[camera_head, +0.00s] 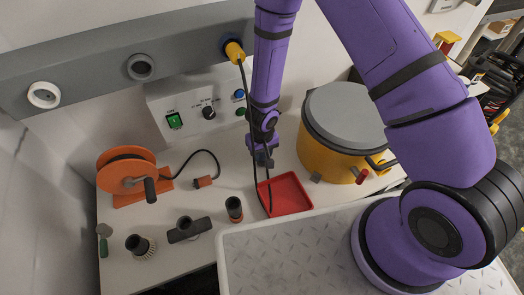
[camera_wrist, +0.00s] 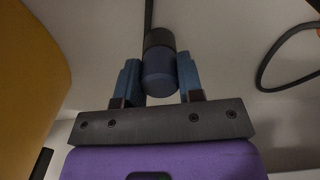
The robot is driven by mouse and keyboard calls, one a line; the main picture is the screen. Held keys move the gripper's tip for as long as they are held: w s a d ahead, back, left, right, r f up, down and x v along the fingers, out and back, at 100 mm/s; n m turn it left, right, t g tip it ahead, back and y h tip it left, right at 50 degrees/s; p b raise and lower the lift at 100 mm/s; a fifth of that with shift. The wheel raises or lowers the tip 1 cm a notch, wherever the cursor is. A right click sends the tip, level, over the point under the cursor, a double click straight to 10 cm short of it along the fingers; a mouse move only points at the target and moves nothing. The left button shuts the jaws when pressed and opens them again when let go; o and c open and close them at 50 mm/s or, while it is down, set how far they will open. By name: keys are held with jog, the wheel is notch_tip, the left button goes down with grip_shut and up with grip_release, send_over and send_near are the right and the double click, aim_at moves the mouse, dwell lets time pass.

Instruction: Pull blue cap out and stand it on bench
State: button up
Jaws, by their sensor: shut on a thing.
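My gripper (camera_head: 264,158) hangs over the bench between the control box and the red tray. In the wrist view my gripper (camera_wrist: 158,82) has its two blue fingers on either side of a dark blue cylindrical cap (camera_wrist: 158,72) and is shut on it. The cap has a black collar (camera_wrist: 159,38) at its far end. A black cord runs up the picture beyond it; I cannot tell whether they touch. In the head view the held cap is too small and dark to make out. The bench (camera_head: 205,190) is white.
A red tray (camera_head: 292,193) lies below my gripper, and a yellow drum (camera_head: 318,148) stands to its right. Left are an orange reel (camera_head: 125,170), a dark cup (camera_head: 234,207) and other fittings. The control box (camera_head: 160,103) is behind. A black cable hangs from a yellow plug (camera_head: 234,52).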

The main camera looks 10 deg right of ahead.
jog(key=shift+f, duration=0.3)
dwell(0.4)
jog(key=o, duration=1.2)
jog(key=shift+c, duration=0.2)
jog(key=shift+r, duration=0.1)
jog(key=shift+r, duration=5.35)
